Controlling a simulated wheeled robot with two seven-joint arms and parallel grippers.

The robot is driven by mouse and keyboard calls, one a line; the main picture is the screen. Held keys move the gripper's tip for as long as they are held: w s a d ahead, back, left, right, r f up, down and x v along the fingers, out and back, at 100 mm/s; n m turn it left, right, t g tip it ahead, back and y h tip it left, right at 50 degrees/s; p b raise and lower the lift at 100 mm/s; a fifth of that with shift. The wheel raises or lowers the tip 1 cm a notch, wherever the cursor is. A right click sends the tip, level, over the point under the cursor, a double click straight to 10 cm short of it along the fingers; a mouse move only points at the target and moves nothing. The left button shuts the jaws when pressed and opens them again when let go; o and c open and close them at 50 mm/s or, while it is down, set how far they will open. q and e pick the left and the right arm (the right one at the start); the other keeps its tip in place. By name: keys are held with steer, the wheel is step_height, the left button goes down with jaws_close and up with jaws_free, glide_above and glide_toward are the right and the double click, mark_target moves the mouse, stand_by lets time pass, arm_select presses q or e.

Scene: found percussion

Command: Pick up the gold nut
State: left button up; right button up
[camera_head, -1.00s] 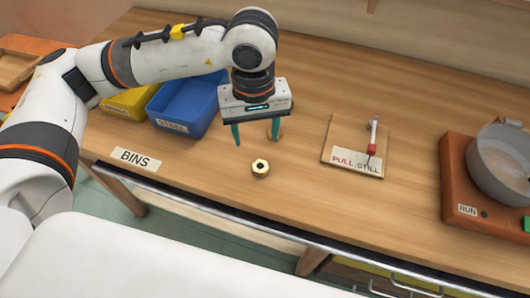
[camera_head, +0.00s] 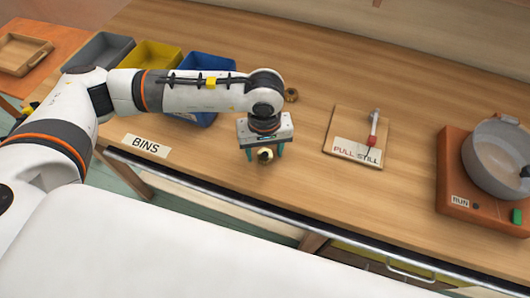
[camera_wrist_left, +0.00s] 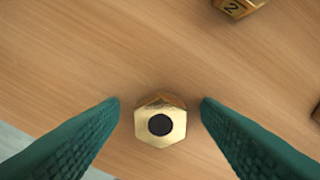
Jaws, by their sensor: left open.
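The gold nut (camera_head: 264,162), six-sided with a dark round centre, sits on the wooden bench near the front edge. In the left wrist view the nut (camera_wrist_left: 146,128) lies between my two green fingers, with a gap on either side. My left gripper (camera_head: 265,154) is open, pointing down over the nut; its fingers also show in the wrist view (camera_wrist_left: 160,102). The gripper body partly hides the nut in the head view. My right gripper is not in view.
Grey (camera_head: 92,50), yellow (camera_head: 150,55) and blue (camera_head: 205,118) bins stand left. A PULL STILL board (camera_head: 345,150) and an orange base with a pot (camera_head: 455,185) stand right.

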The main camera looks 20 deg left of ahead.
arm_select(q)
steer(key=c, duration=1.1)
steer(key=shift+c, duration=0.2)
steer(key=shift+r, duration=0.15)
